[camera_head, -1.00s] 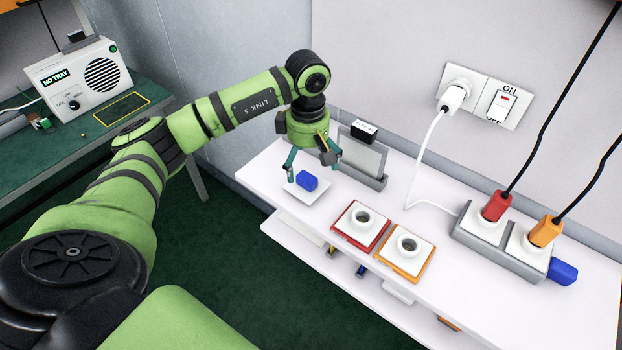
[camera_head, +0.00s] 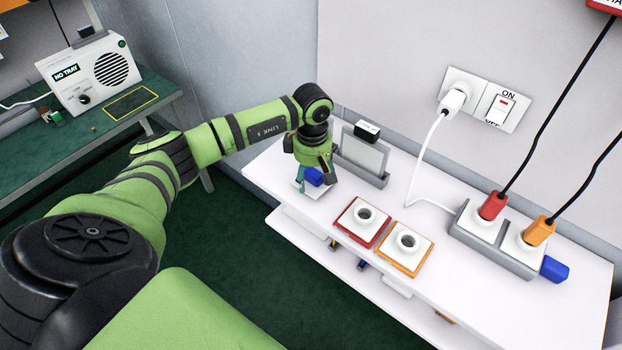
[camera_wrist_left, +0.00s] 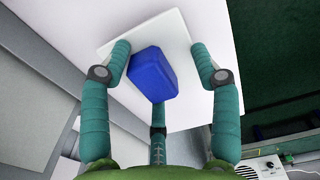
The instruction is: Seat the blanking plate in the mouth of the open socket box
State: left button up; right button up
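The white square plate with a blue block-shaped grip (camera_head: 315,177) lies on the near-left end of the white bench; I take it as the blanking plate. My left gripper (camera_head: 316,184) is low over it and partly hides it. In the left wrist view the blue grip (camera_wrist_left: 153,74) sits between the spread teal fingers (camera_wrist_left: 160,62), with a gap on the right side. The gripper looks open, and the plate's white face (camera_wrist_left: 178,112) still lies on the bench. I cannot pick out an open socket box mouth for certain. My right gripper is not in view.
A grey holder with an upright panel (camera_head: 362,157) stands just right of the gripper. Red-edged (camera_head: 362,222) and orange-edged (camera_head: 406,249) socket units lie in front.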

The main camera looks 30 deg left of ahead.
aim_at(315, 175)
pick_arm(q)
jog(key=shift+s+d+f, duration=0.1)
jog(key=shift+s+f, duration=0.2)
jog(key=shift+f, duration=0.05)
jog(key=shift+c, duration=0.5)
jog(key=shift+f, duration=0.15)
jog(key=shift+w+r+b, duration=0.15)
jog(key=shift+r+b, duration=0.35)
jog(key=shift+r, duration=0.05)
jog(key=r, duration=0.1)
jog(key=r+b, duration=0.1)
jog(key=r, duration=0.1)
jog(key=shift+w+d, duration=0.2)
jog(key=shift+d, duration=0.05)
jog(key=shift+c, duration=0.2)
jog(key=d+r+b, duration=0.3)
jog(key=d+r, duration=0.4)
jog(key=d, duration=0.4)
jog(key=shift+w+b, duration=0.2)
jog(key=shift+b, duration=0.15)
jog(key=shift+o, duration=0.6)
